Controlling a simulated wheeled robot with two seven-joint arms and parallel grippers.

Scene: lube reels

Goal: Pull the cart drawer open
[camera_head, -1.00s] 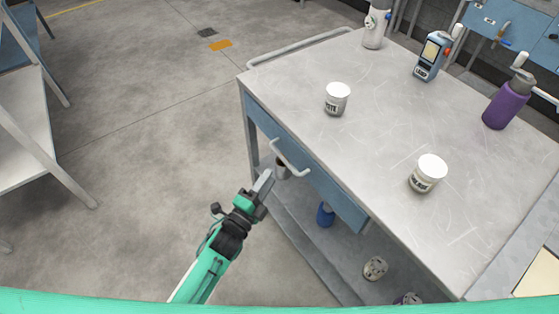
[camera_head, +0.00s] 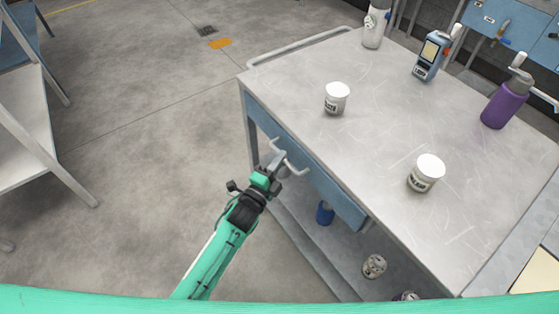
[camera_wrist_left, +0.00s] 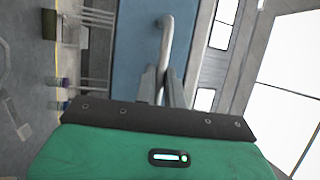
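The cart (camera_head: 400,120) has a blue drawer front (camera_head: 325,183) on its near left side, flush under the top. A pale bar handle (camera_head: 298,170) stands out from it. My left gripper (camera_head: 278,158) is at the handle's far part. In the left wrist view, the bar handle (camera_wrist_left: 167,40) runs down between the two close-set grey fingers (camera_wrist_left: 163,85), and they look shut on it. The blue drawer face (camera_wrist_left: 138,45) is behind. The exact finger contact is partly hidden. My right gripper is not in view.
White-lidded jars (camera_head: 336,99) and (camera_head: 426,173), a blue handheld device (camera_head: 429,60) and a purple bottle (camera_head: 504,103) stand on the cart top. Cans (camera_head: 374,266) and a blue container (camera_head: 325,213) sit on the lower shelf. The floor (camera_head: 150,180) left of the cart is clear.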

